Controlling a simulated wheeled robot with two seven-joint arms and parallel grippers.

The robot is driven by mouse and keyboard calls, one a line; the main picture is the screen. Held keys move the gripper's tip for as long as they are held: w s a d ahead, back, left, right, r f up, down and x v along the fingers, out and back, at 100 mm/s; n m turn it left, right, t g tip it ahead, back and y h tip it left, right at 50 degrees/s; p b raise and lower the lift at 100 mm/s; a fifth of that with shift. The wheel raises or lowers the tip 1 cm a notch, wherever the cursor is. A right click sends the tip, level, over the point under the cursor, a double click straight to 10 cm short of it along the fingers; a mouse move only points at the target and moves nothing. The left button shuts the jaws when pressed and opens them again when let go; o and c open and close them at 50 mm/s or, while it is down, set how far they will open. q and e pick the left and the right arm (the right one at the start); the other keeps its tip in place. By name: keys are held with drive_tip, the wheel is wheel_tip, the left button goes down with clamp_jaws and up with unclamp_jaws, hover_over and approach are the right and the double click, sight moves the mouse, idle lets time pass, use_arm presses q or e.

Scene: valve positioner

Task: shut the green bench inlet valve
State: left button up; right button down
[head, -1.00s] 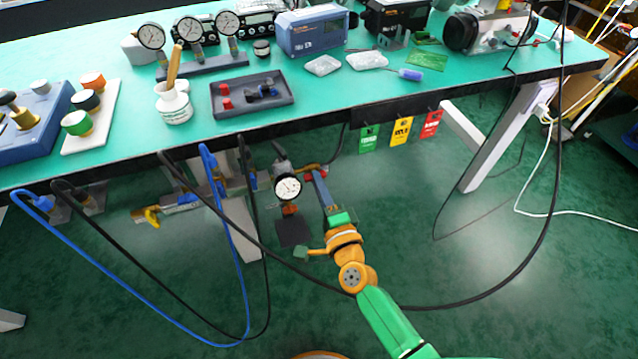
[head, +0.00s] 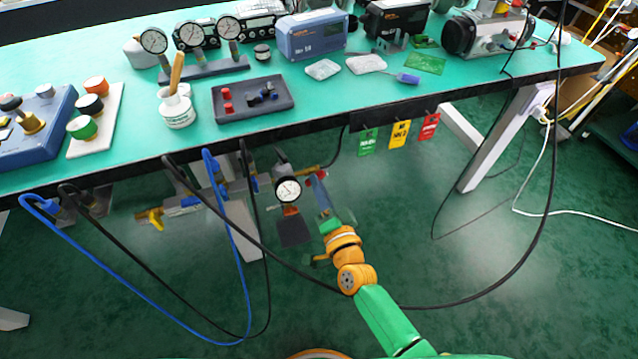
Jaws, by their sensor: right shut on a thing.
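My right gripper (head: 318,182) reaches under the front edge of the bench from below. Its fingertips are shut beside the round white pressure gauge (head: 288,189), at a small fitting with red on it (head: 321,175). The part between the fingers is mostly hidden by the gripper; it appears to be a valve handle, but its colour and angle cannot be told. No green valve handle shows clearly. A valve with a yellow handle (head: 152,217) hangs further left under the bench, apart from the gripper. My left gripper is not in view.
Blue hose (head: 122,293) and black hoses (head: 262,240) loop below the bench, one passing close to my right wrist. Green, yellow and red tags (head: 399,134) hang from the edge at right. Instruments and a dark tray (head: 232,112) stand on the green bench top (head: 335,95).

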drive_tip(key=n+p, duration=0.2)
drive_tip(key=n, duration=0.9)
drive_tip(key=shift+n, duration=0.4)
drive_tip(key=shift+f, duration=0.1)
idle(0.3)
drive_tip(key=c, duration=0.9)
unclamp_jaws()
drive_tip(key=p+v, duration=0.2)
drive_tip(key=v, duration=0.5)
